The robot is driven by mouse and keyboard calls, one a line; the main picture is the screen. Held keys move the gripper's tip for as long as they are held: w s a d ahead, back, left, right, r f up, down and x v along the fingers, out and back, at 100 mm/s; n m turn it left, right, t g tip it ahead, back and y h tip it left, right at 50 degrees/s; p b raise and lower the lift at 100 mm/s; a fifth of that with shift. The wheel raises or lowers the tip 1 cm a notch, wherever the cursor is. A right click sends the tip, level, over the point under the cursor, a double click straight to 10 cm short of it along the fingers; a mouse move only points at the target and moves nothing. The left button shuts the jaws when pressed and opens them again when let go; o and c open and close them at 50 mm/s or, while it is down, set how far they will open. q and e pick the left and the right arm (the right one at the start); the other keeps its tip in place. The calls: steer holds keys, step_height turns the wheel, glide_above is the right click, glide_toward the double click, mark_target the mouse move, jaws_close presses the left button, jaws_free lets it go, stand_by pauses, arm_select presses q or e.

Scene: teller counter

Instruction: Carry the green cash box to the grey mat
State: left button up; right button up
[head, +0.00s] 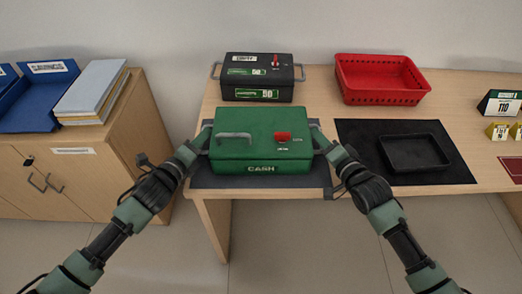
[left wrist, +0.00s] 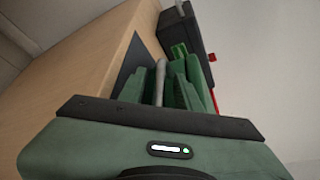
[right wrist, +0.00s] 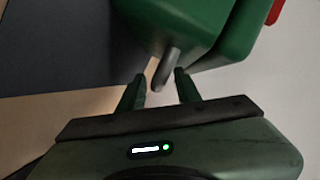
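The green cash box (head: 262,153) stands upright at the counter's front left, with a red latch and CASH lettering. Beneath it is a dark grey mat (head: 210,181), showing along the front and sides. A black mat (head: 450,160) lies to the right. My left gripper (head: 201,143) is at the box's left side; in the left wrist view its fingers stand apart around a grey side handle (left wrist: 160,82). My right gripper (head: 328,143) is at the right side; in the right wrist view its open fingers are either side of the other handle (right wrist: 165,70), with gaps.
A black box (head: 258,70) stands just behind the green box. A red basket (head: 381,80) is at the back. A black tray (head: 414,152) occupies part of the black mat. Signs (head: 500,104) stand at the far right. A cabinet (head: 50,175) stands left.

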arm_select(q)
steer(key=shift+s+a, duration=0.15)
steer(key=shift+s, duration=0.35)
steer(key=v, duration=0.7)
steer(key=shift+w, duration=0.1)
arm_select(e)
steer(key=shift+s, duration=0.1)
arm_select(q)
steer(key=shift+r, duration=0.1)
arm_select(e)
steer(key=v, duration=1.2)
steer(key=shift+a, duration=0.1)
